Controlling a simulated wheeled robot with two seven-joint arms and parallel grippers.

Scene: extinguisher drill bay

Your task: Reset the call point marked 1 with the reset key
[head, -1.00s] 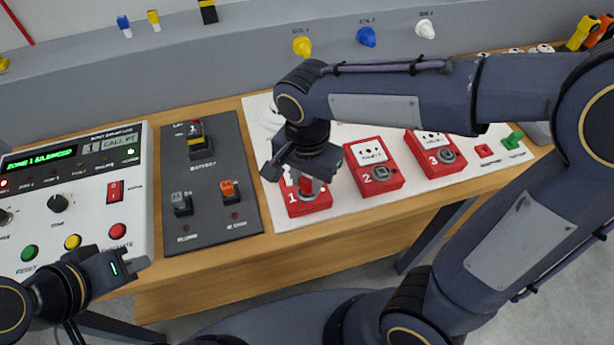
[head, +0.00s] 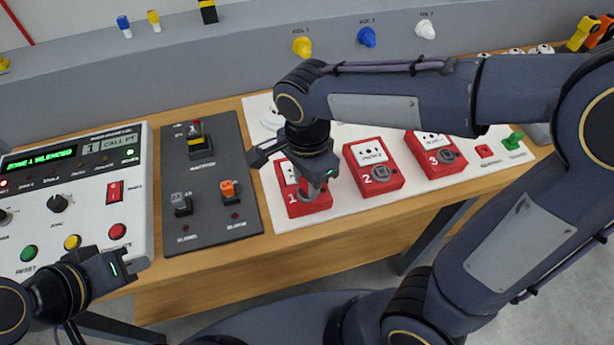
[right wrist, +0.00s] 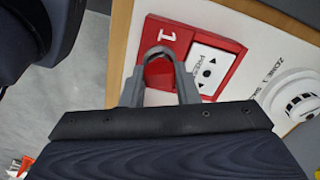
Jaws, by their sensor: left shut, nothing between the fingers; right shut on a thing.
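Call point 1 (head: 307,202) is a red box with a white face on the white board, nearest its front left corner. It also shows in the right wrist view (right wrist: 228,65). My right gripper (head: 313,184) is over its lower part, shut on the red reset key (head: 307,187). The key stands at the round grey lock; how deep it sits is hidden by the fingers. In the right wrist view, red shows between the grey fingers (right wrist: 158,84). My left gripper (head: 122,269) is shut and empty by the alarm panel's front right corner.
Call points 2 (head: 373,168) and 3 (head: 435,154) stand to the right on the board. The alarm panel (head: 80,195) reads zone 1 silenced. A dark switch plate (head: 208,205) lies between panel and board. A detector (right wrist: 301,97) is beyond call point 1.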

